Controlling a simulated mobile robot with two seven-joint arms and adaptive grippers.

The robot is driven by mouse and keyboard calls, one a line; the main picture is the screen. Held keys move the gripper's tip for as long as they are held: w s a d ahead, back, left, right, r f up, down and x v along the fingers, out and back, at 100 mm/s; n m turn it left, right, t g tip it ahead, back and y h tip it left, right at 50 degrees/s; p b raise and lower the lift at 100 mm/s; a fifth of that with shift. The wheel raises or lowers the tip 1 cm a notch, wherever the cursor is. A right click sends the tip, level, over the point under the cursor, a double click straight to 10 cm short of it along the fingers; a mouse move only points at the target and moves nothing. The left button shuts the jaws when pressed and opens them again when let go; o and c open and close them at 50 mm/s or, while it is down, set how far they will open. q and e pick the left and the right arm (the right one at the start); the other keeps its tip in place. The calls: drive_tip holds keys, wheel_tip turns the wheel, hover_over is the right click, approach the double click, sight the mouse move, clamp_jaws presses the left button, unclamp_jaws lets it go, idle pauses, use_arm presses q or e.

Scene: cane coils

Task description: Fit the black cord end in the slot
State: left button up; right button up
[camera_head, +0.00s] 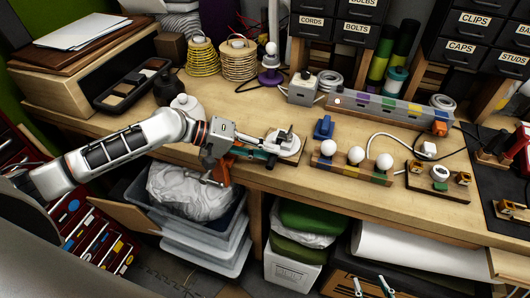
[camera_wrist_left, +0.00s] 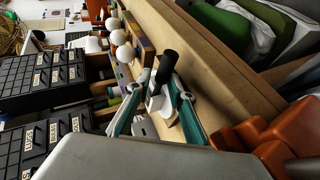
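I cannot make out the black cord end or the slot clearly. My right gripper is not seen.
A board with several white balls (camera_head: 356,154) stands right of the gripper. A long grey strip with coloured squares (camera_head: 380,108) and a blue block (camera_head: 323,128) lie behind. Yellow coils (camera_head: 202,58) stand at back left. Grey bins (camera_head: 208,228) sit below the bench edge.

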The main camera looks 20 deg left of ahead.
use_arm(q)
drive_tip(key=shift+o, duration=0.3)
drive_tip(key=shift+a+f, duration=0.1)
drive_tip(key=shift+a, duration=0.15)
drive_tip(key=shift+r+v, duration=0.1)
drive_tip(key=shift+v, duration=2.85)
drive_tip(key=shift+r+v, duration=0.15)
drive_tip(key=shift+v, duration=2.75)
